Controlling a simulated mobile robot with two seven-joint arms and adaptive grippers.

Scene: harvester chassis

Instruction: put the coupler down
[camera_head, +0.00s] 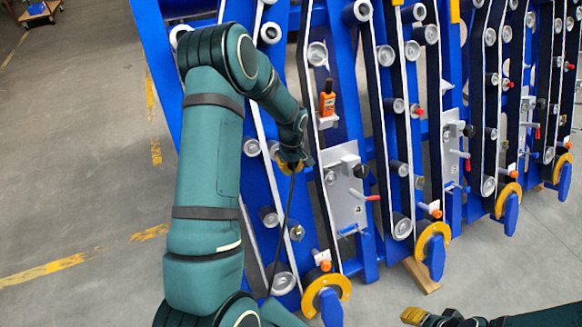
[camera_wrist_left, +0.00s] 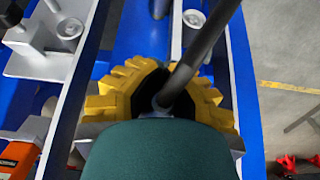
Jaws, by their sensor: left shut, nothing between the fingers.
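My left gripper (camera_head: 291,163) is at the chassis, in front of a blue upright. It is shut, with nothing between its fingers. In the left wrist view its yellow toothed fingers (camera_wrist_left: 125,90) show above a green arm part. A black hose (camera_head: 283,220) hangs from beside the fingertips to the lower left. In the wrist view the hose (camera_wrist_left: 195,55) ends between the yellow fingers, at a small grey tip (camera_wrist_left: 160,106). This may be the coupler; I cannot tell whether it touches the fingers. My right gripper (camera_head: 414,316) shows only partly at the bottom right; its opening is unclear.
Blue uprights with belts and rollers (camera_head: 402,229) fill the middle and right. An orange handheld device (camera_head: 327,99) stands on a white bracket right of my left gripper. A white plate with a red-tipped lever (camera_head: 372,198) is close by.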

